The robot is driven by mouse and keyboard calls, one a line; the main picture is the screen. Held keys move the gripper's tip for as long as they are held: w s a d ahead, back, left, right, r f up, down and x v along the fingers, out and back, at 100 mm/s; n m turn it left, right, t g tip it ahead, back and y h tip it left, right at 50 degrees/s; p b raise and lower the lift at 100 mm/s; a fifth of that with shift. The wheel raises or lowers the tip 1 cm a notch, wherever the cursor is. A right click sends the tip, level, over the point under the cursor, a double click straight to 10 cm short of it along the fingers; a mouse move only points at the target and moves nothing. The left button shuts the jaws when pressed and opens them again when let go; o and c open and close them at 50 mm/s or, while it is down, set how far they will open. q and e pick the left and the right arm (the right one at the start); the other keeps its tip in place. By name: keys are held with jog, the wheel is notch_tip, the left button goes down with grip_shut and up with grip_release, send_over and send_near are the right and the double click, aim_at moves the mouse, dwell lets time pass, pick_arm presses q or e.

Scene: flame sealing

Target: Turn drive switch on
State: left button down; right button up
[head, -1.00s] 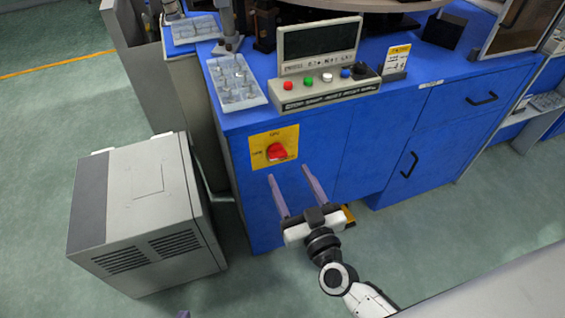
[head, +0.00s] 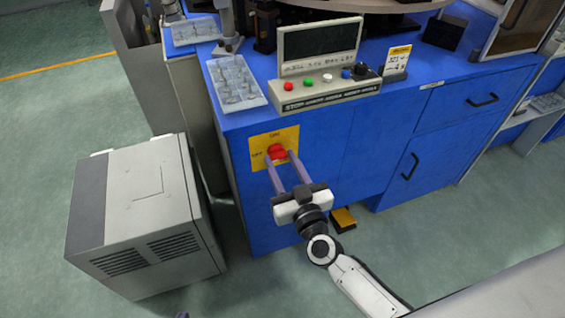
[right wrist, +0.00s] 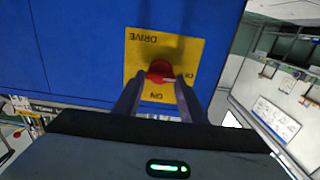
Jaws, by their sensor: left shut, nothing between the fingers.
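The drive switch is a red knob (head: 278,152) on a yellow plate (head: 260,140) on the front of the blue cabinet. In the right wrist view the knob (right wrist: 160,71) and plate (right wrist: 189,48) appear upside down. My right gripper (head: 280,160) has its two fingers on either side of the knob, close against it; its fingers also flank the knob in the right wrist view (right wrist: 157,82). Only a small tip of my left gripper (head: 183,314) shows at the bottom edge, shut and empty.
A control box (head: 328,92) with coloured buttons and a tray (head: 233,82) stand on the blue cabinet (head: 345,150) above the switch. A grey box unit (head: 140,215) stands on the floor at left.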

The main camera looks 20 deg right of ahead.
jog(key=shift+m, duration=0.3)
jog(key=m, duration=0.3)
jog(key=shift+d+m+p, duration=0.1)
jog(key=shift+m+p, duration=0.25)
jog(key=shift+m, duration=0.05)
jog(key=m, duration=0.4)
jog(key=shift+f, duration=0.15)
jog(key=m, duration=0.4)
jog(key=shift+d+b, duration=0.1)
jog(key=shift+b, duration=0.25)
jog(key=m, duration=0.4)
jog(key=shift+f+b, duration=0.15)
jog(key=shift+b, duration=0.25)
jog(key=shift+m, duration=0.9)
jog(key=o, duration=1.1)
jog(key=shift+c, duration=0.2)
